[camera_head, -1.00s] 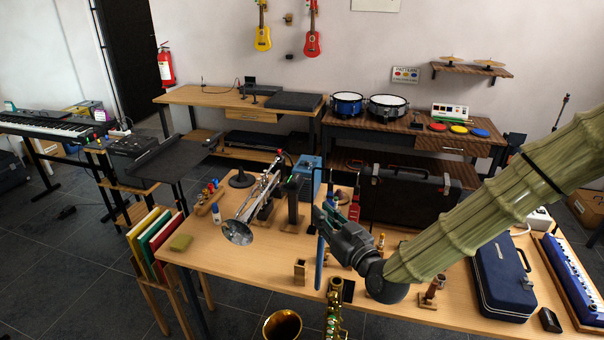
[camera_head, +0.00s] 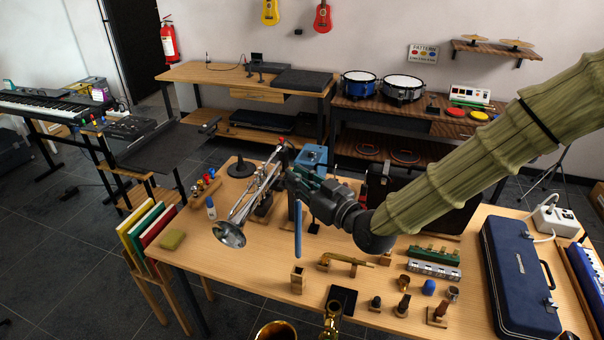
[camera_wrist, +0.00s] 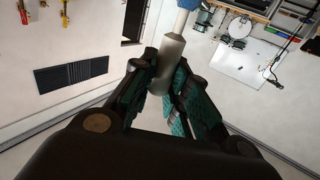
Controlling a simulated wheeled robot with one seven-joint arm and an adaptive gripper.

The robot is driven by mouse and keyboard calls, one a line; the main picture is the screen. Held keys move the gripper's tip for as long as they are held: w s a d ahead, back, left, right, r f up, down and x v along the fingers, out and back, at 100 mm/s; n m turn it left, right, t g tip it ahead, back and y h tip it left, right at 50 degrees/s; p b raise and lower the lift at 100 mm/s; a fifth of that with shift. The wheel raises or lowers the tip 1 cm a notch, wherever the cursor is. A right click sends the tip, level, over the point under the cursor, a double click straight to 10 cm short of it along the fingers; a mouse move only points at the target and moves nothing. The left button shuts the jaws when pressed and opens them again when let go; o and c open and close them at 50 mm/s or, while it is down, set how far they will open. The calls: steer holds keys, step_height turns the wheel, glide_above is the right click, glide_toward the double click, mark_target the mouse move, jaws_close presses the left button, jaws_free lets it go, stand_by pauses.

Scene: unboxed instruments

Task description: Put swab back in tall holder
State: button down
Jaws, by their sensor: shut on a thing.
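The swab (camera_head: 298,232) is a long blue rod hanging upright below my gripper (camera_head: 296,182). My gripper is shut on its grey upper end (camera_wrist: 168,65), which shows between the fingers (camera_wrist: 165,85) in the wrist view. A small upright wooden block with an open top, which looks like the tall holder (camera_head: 297,281), stands near the front of the table. In the head view, the swab's lower tip appears just above this holder, apart from it. I cannot tell how well they line up in depth.
A trumpet (camera_head: 247,208) on a stand is left of the swab. A wooden piece with a brass-coloured rod (camera_head: 345,262) lies to the right. A black square block (camera_head: 341,299) and a saxophone (camera_head: 332,322) are in front. Bare tabletop (camera_head: 230,275) lies left of the holder.

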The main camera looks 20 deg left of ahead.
mark_target(298, 200)
steer(key=shift+s+f, duration=0.25)
steer(key=shift+s, duration=0.05)
steer(key=shift+w+f+b, duration=0.25)
steer(key=shift+f+b, duration=0.3)
steer(key=shift+f, duration=0.6)
steer(key=shift+f+b, duration=0.3)
steer(key=shift+f, duration=0.65)
steer(key=shift+s, duration=0.15)
steer(key=shift+b, duration=0.55)
steer(key=shift+f+b, duration=0.65)
steer(key=shift+b, duration=0.55)
stand_by(0.9)
